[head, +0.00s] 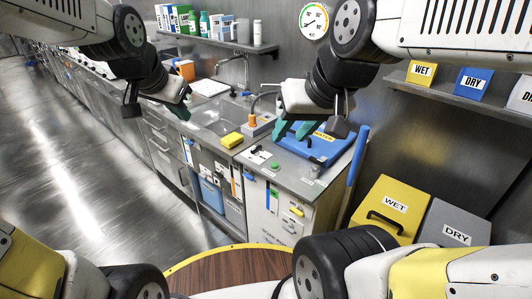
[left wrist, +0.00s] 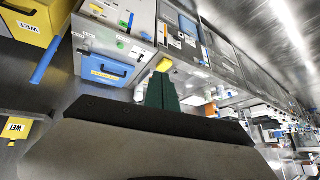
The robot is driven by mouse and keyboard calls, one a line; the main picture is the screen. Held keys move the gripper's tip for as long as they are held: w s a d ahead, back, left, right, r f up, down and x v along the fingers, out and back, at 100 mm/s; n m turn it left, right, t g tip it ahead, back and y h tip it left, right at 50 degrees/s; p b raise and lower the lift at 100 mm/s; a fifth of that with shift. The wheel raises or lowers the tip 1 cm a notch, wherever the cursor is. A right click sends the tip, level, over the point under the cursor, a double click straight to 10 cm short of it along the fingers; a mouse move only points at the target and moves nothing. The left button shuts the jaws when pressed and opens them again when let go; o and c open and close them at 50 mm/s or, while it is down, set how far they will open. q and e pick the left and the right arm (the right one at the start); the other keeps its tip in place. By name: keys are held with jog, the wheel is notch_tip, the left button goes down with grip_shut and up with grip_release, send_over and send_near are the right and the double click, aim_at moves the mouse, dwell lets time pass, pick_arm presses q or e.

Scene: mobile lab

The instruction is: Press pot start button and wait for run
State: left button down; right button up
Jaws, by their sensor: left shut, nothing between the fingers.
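A green round button (head: 275,165) sits on the grey counter top, near a white labelled panel (head: 258,155). I cannot make out a pot for certain, and the small labels are unreadable. My left gripper (head: 186,106) is shut and empty, over the counter's left part, well apart from the button. Its green fingers (left wrist: 161,92) are together in the left wrist view. My right gripper (head: 293,131) has its green fingers apart and appears empty, above the front counter near a blue lidded box (head: 312,146).
A yellow block (head: 232,140) lies near the sink (head: 215,116). A device with an orange top (head: 253,121) stands behind it. Yellow WET (head: 385,207) and grey DRY (head: 453,226) bins stand at right. Open floor (head: 85,190) lies left.

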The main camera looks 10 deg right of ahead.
pick_arm(q)
jog(key=w+d+f+m, duration=0.4)
jog(key=w+d, duration=0.3)
jog(key=w, duration=0.1)
jog(key=m+h, duration=0.4)
jog(key=m, duration=0.4)
send_over(273, 165)
notch_tip(273, 165, down, 17)
jog(key=shift+s+f, duration=0.1)
jog(key=shift+s, duration=0.05)
jog(key=shift+f, duration=4.45)
jog(key=shift+f, duration=0.1)
jog(key=shift+f, duration=0.25)
